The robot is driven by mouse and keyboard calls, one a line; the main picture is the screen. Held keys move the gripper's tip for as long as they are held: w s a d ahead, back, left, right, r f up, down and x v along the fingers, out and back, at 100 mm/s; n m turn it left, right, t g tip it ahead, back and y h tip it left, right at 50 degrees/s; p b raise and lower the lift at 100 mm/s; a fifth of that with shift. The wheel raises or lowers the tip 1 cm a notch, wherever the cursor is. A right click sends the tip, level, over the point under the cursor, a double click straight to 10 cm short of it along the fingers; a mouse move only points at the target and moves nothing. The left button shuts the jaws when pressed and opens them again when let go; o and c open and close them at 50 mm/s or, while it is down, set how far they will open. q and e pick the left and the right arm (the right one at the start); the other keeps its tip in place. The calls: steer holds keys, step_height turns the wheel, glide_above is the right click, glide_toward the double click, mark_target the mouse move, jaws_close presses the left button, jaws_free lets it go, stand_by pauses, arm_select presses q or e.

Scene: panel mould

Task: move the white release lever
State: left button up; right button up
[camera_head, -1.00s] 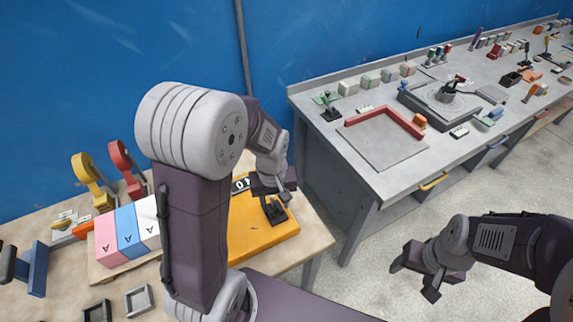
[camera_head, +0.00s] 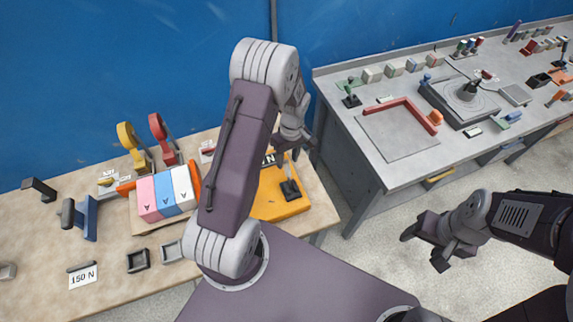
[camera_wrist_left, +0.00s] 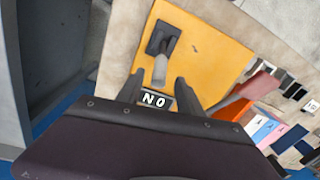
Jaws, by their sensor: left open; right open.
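The lever (camera_wrist_left: 160,70) has a pale grey-white handle on a black base plate. It is on an orange-yellow panel (camera_wrist_left: 205,55). In the head view its black base (camera_head: 291,190) shows on that panel (camera_head: 268,203). My left gripper (camera_head: 293,148) is open at the panel's far edge. A label reading "N 0" (camera_wrist_left: 155,100) shows between the fingers. My right gripper (camera_head: 425,248) is open and empty over the floor.
Pink, blue and white blocks (camera_head: 166,194) stand left of the panel. Yellow (camera_head: 130,143) and red (camera_head: 160,135) upright handles are behind them. A "150 N" card (camera_head: 83,277) lies at the front left. A grey bench (camera_head: 395,150) with many parts stands to the right.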

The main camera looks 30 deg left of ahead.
mark_target(287, 167)
arm_select(q)
step_height(287, 167, down, 5)
steer(key=shift+s+a+f+p, duration=0.1)
steer(key=shift+a+p, duration=0.05)
steer(key=shift+p, duration=0.3)
jaws_close()
stand_by(1.1)
